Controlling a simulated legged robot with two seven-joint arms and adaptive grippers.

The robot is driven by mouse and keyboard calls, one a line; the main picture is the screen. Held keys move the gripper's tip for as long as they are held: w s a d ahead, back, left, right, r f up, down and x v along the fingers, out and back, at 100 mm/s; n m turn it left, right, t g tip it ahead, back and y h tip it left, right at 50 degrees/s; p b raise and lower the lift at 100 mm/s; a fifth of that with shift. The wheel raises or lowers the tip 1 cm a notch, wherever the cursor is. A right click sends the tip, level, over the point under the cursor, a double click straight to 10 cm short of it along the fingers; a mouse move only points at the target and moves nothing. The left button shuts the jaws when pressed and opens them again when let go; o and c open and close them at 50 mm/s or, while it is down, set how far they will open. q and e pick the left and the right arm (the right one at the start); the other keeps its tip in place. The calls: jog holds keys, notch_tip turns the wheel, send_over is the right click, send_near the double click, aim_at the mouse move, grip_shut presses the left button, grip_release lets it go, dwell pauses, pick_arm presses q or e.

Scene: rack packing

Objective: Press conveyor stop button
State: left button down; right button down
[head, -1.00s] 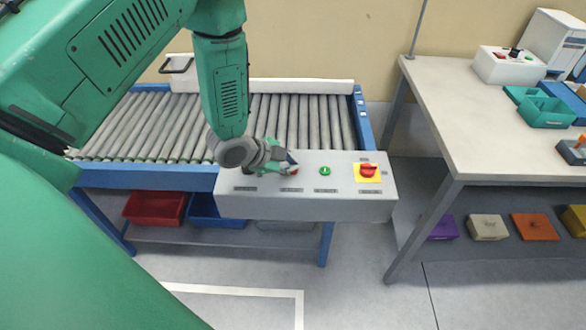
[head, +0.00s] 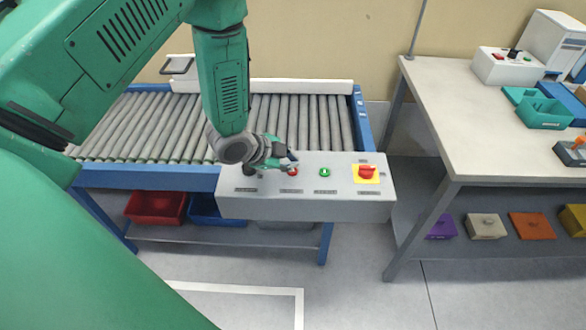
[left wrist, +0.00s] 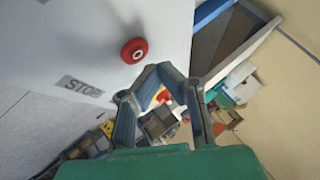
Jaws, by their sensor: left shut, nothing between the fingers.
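The grey conveyor control box (head: 300,207) carries a red button (head: 293,172), a green button (head: 325,172) and a red knob on a yellow plate (head: 367,173). The left wrist view shows the red button (left wrist: 134,51) close up, with a label reading STOP (left wrist: 80,86) beside it. My left gripper (head: 291,160) is shut and empty, just above and left of the red button in the head view. In the left wrist view its fingertips (left wrist: 159,70) are apart from the button in the picture. The gripper partly hides the box's left end. My right gripper is not in view.
The roller conveyor (head: 300,120) lies behind the box, with red (head: 155,207) and blue bins below. A grey workbench (head: 450,110) stands at the right with another button box (head: 508,66) and several trays. Floor in front is clear.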

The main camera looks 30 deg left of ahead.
aim_at(291, 172)
pick_arm(q)
jog(key=shift+r+p, duration=1.7)
jog(key=shift+r, duration=0.7)
jog(key=shift+f, duration=0.1)
jog(key=shift+s+f, duration=0.15)
jog(key=shift+s, duration=0.05)
jog(key=s+d+f+n+g+y, duration=0.1)
jog(key=s+f+n+g, duration=0.3)
jog(key=s, duration=0.6)
jog(key=s+d+f+n+g+y, duration=0.15)
jog(key=s+n, duration=0.35)
jog(key=s, duration=0.6)
jog(key=s+f+n+g+y, duration=0.1)
jog(key=s+f+n+g, duration=0.3)
jog(key=s, duration=0.6)
notch_tip(291, 172, down, 14)
jog(key=w+d+t+b, duration=0.1)
jog(key=b, duration=1.4)
jog(key=shift+w+f+t, duration=0.2)
jog(key=shift+w+t, duration=0.1)
jog(key=shift+t, duration=0.05)
